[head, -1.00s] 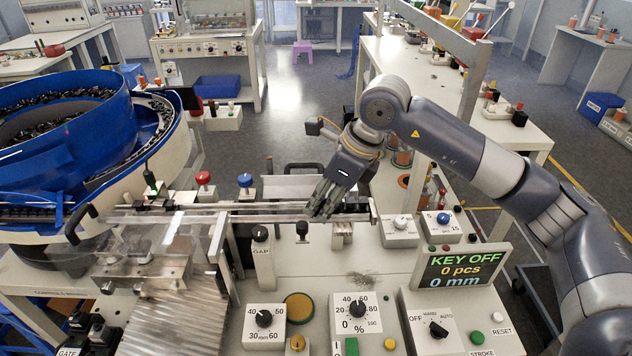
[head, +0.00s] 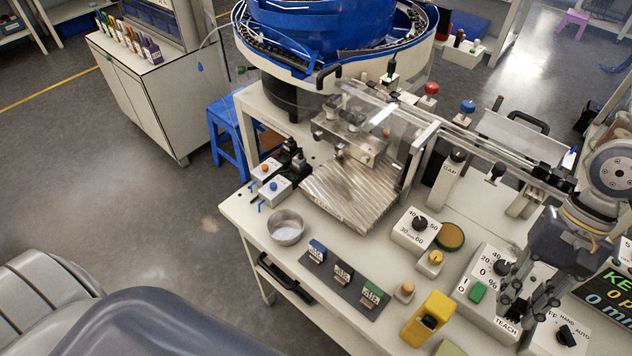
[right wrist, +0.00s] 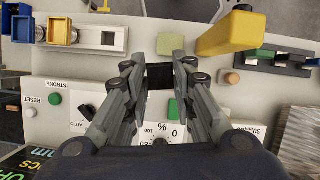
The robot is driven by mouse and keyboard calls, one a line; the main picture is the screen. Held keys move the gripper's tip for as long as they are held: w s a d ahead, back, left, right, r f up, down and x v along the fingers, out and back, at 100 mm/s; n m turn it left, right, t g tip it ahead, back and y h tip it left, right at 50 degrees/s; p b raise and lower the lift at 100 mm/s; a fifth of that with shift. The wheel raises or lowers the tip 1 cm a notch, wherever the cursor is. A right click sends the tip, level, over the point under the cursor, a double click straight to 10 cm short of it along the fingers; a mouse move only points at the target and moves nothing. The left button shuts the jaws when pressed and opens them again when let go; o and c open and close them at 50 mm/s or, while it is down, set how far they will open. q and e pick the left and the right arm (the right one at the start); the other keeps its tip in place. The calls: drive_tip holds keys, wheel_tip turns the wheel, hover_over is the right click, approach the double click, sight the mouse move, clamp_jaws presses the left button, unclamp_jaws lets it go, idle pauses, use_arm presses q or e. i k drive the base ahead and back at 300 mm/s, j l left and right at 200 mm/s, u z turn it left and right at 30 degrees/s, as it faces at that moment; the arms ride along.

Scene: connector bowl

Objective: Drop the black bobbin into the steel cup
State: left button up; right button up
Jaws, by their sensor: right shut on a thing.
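The steel cup (head: 286,227) stands upright on the pale bench at its near left corner, and its visible inside looks empty. My right gripper (head: 520,303) is low in the right of the head view, above the control boxes, well to the right of the cup. It is shut on the black bobbin (right wrist: 160,78), a dark shape between its fingertips in the right wrist view. The fingers partly hide the bobbin. The cup does not show in the right wrist view. My left gripper is not in view.
A tray with small labelled blocks (head: 343,275), a wooden knob (head: 404,291) and a yellow block (head: 428,318) lie between the gripper and the cup. Two switch boxes (head: 266,171) stand behind the cup. The ridged metal plate (head: 350,190) is right of it.

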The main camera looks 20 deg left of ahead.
sight(286, 229)
drive_tip(key=l+u, duration=0.15)
drive_tip(key=u, duration=0.25)
drive_tip(key=l+u, duration=0.15)
drive_tip(key=u, duration=0.2)
drive_tip(key=l+u, duration=0.15)
drive_tip(key=u, duration=0.25)
